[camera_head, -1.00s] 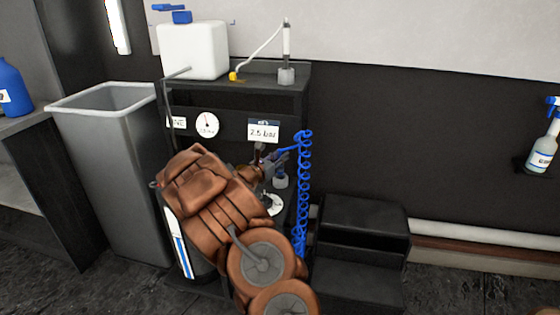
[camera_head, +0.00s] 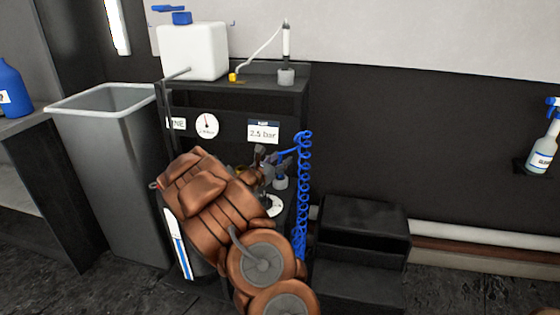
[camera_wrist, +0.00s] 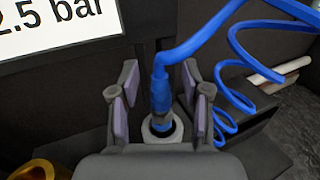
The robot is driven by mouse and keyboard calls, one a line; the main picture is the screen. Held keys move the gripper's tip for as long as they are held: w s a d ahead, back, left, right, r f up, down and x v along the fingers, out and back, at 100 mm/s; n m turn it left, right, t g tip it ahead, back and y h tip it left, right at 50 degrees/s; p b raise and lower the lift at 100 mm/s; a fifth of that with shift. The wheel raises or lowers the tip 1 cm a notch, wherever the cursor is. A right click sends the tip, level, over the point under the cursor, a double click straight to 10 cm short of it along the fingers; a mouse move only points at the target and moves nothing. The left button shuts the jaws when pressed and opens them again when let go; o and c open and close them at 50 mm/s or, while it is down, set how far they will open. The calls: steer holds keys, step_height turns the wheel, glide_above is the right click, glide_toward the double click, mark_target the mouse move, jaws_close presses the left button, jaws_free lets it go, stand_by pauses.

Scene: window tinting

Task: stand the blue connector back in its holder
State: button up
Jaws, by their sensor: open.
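The blue connector (camera_wrist: 160,92) stands upright in the wrist view, with its lower end in the round grey holder (camera_wrist: 162,128). A blue hose runs from its top up and to the right. My gripper (camera_wrist: 161,82) is open, with one finger on each side of the connector and a visible gap on both sides. In the head view my gripper (camera_head: 268,165) is small and partly hidden by my arm. The grey holder (camera_head: 280,183) shows there just below the gripper. How deep the connector sits in the holder cannot be told.
The coiled blue hose (camera_head: 303,190) hangs at the right of the black stand (camera_head: 235,92). A 2.5 bar sign (camera_head: 263,132) is above the gripper. A grey bin (camera_head: 110,170) is at the left, and black steps (camera_head: 360,220) are at the right.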

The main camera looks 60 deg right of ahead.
steer(key=shift+a+r, duration=0.1)
steer(key=shift+r, duration=0.05)
steer(key=a+p, duration=0.1)
steer(key=a, duration=1)
steer(key=shift+w+a, duration=0.2)
steer(key=shift+a, duration=0.2)
steer(key=s+r+m, duration=0.1)
steer(key=s+a+r+m+g, duration=0.1)
steer(key=s+r+m+g, duration=0.1)
steer(key=s, duration=0.1)
steer(key=shift+s+a+r+m+y, duration=0.1)
steer(key=shift+a+r+m+y, duration=0.2)
steer(key=shift+a, duration=0.05)
steer(key=s+a+r+m+g+y, duration=0.2)
steer(key=s+a+m+g+y, duration=0.25)
steer(key=s+a+m, duration=0.55)
steer(key=s+a+f+m+t+y, duration=0.1)
steer(key=s+a+y, duration=0.2)
steer(key=a, duration=0.8)
steer(key=s+a+f+m+t+y, duration=0.1)
steer(key=s+a+y, duration=0.3)
steer(key=a, duration=0.7)
steer(key=s+a+f+m+t+y, duration=0.2)
steer(key=s+a+y, duration=0.2)
steer(key=a, duration=0.7)
steer(key=shift+s+a+f+y, duration=0.2)
steer(key=shift+f+y, duration=0.2)
steer(key=shift+y, duration=0.55)
